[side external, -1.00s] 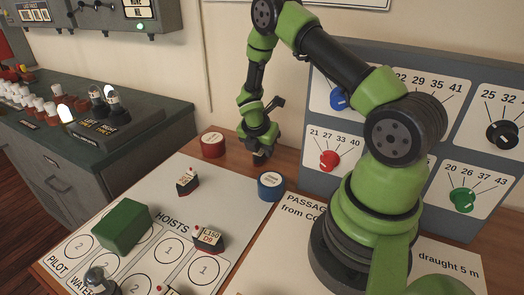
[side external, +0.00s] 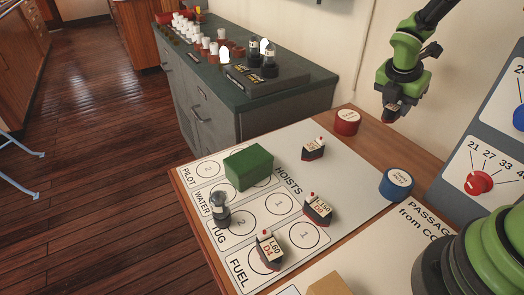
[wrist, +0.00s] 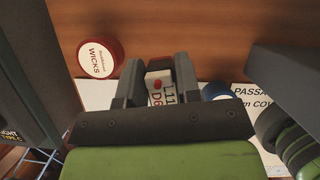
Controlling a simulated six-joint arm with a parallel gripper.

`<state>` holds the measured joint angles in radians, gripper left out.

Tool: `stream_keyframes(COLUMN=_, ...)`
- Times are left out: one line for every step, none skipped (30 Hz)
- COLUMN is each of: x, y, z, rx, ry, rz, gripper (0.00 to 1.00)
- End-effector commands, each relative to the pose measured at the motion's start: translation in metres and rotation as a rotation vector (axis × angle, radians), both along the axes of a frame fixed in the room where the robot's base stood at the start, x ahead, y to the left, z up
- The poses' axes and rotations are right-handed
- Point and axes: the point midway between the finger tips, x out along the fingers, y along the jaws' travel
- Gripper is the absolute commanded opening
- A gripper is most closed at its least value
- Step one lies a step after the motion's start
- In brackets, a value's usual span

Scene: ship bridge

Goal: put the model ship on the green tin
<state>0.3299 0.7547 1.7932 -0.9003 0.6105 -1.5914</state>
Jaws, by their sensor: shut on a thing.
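My gripper (side external: 393,106) is raised above the wooden table behind the red and blue tins. It is shut on a small model ship, whose white top with a red dot and dark lettering (wrist: 158,86) shows between the fingers in the wrist view. In the side view, the ship is a small dark and red shape under the jaws. A green box-shaped block (side external: 249,167) sits on the white chart; I see no round green tin. Three other model ships stand on the chart: one at the back (side external: 314,149), one in the middle (side external: 318,208), one in front (side external: 269,249).
A red tin (side external: 347,122) and a blue tin (side external: 396,184) stand at the table's back and right. A dark domed piece (side external: 220,209) stands on the chart's left. A tan block (side external: 328,284) is at the front edge. A dial panel (side external: 490,165) rises at right.

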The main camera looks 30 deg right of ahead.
Motion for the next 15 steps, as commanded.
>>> stream_keyframes(x=0.016, y=0.016, z=0.003, rx=-0.001, ry=-0.002, rz=0.082, gripper=0.08)
stream_keyframes(x=0.026, y=0.026, z=0.005, rx=-0.002, ry=-0.001, rz=0.138, gripper=0.08)
stream_keyframes(x=0.039, y=0.042, z=0.008, rx=-0.002, ry=0.003, rz=0.215, gripper=0.08)
stream_keyframes(x=0.049, y=0.055, z=0.010, rx=-0.002, ry=0.003, rz=0.280, gripper=0.08)
stream_keyframes(x=0.058, y=0.069, z=0.013, rx=-0.001, ry=0.005, rz=0.343, gripper=0.08)
stream_keyframes(x=0.069, y=0.089, z=0.016, rx=0.000, ry=0.008, rz=0.432, gripper=0.08)
stream_keyframes(x=0.077, y=0.104, z=0.018, rx=0.000, ry=0.010, rz=0.497, gripper=0.08)
stream_keyframes(x=0.084, y=0.119, z=0.021, rx=0.001, ry=0.010, rz=0.561, gripper=0.08)
stream_keyframes(x=0.092, y=0.141, z=0.025, rx=0.002, ry=0.010, rz=0.649, gripper=0.08)
stream_keyframes(x=0.098, y=0.157, z=0.028, rx=0.003, ry=0.011, rz=0.714, gripper=0.08)
stream_keyframes(x=0.102, y=0.173, z=0.030, rx=0.004, ry=0.012, rz=0.777, gripper=0.08)
stream_keyframes(x=0.107, y=0.195, z=0.034, rx=0.006, ry=0.011, rz=0.861, gripper=0.08)
stream_keyframes(x=0.109, y=0.210, z=0.036, rx=0.007, ry=0.011, rz=0.919, gripper=0.08)
stream_keyframes(x=0.111, y=0.225, z=0.039, rx=0.007, ry=0.010, rz=0.977, gripper=0.08)
stream_keyframes(x=0.113, y=0.244, z=0.042, rx=0.008, ry=0.007, rz=1.049, gripper=0.08)
